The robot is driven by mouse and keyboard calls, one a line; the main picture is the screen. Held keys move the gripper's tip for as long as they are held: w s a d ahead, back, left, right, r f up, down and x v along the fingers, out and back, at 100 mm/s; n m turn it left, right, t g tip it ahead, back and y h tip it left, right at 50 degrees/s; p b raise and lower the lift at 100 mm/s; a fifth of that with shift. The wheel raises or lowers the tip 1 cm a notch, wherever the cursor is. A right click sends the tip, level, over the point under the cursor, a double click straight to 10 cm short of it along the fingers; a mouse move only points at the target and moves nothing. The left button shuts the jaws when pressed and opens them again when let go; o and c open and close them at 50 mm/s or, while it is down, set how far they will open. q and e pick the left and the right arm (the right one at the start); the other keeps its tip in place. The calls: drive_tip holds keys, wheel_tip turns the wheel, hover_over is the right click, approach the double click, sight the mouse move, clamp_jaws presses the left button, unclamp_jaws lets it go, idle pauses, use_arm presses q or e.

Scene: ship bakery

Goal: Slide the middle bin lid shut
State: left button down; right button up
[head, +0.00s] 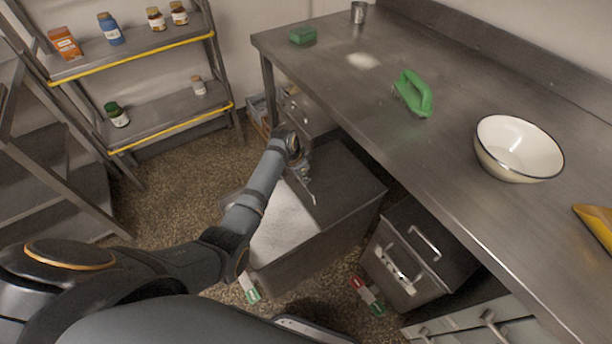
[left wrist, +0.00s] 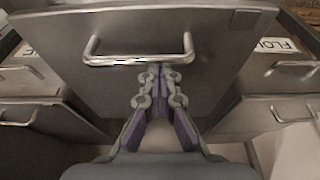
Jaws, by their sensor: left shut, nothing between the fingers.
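The middle bin (head: 318,262) is a grey metal bin standing out from under the bench. Its dark lid (head: 345,188) covers the bench-side part, and white flour (head: 285,225) shows in the uncovered front part. My left gripper (head: 306,180) is shut and empty, low over the lid's front edge. In the left wrist view the lid (left wrist: 150,25) fills the top centre with its bar handle (left wrist: 140,59). The fingertips (left wrist: 160,76) are just below the handle; I cannot tell whether they touch it. My right gripper is out of view.
Another bin (head: 415,255) with a closed lid stands to the right, and one (head: 305,110) stands behind at the left. The steel bench (head: 450,150) overhangs the lid's far side. It carries a white bowl (head: 520,148) and a green-handled tool (head: 413,93). A shelf rack (head: 165,110) stands left.

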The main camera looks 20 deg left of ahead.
use_arm(q)
drive_tip(key=shift+s+a+r+p, duration=0.1)
drive_tip(key=shift+s+a+p, duration=0.1)
drive_tip(key=shift+p, duration=0.1)
drive_tip(key=s+a+p, duration=1.3)
drive_tip(key=s+a, duration=0.1)
drive_tip(key=s, duration=0.5)
drive_tip(key=shift+a+p, duration=0.4)
drive_tip(key=shift+s+f, duration=0.1)
drive_tip(key=shift+f, duration=0.1)
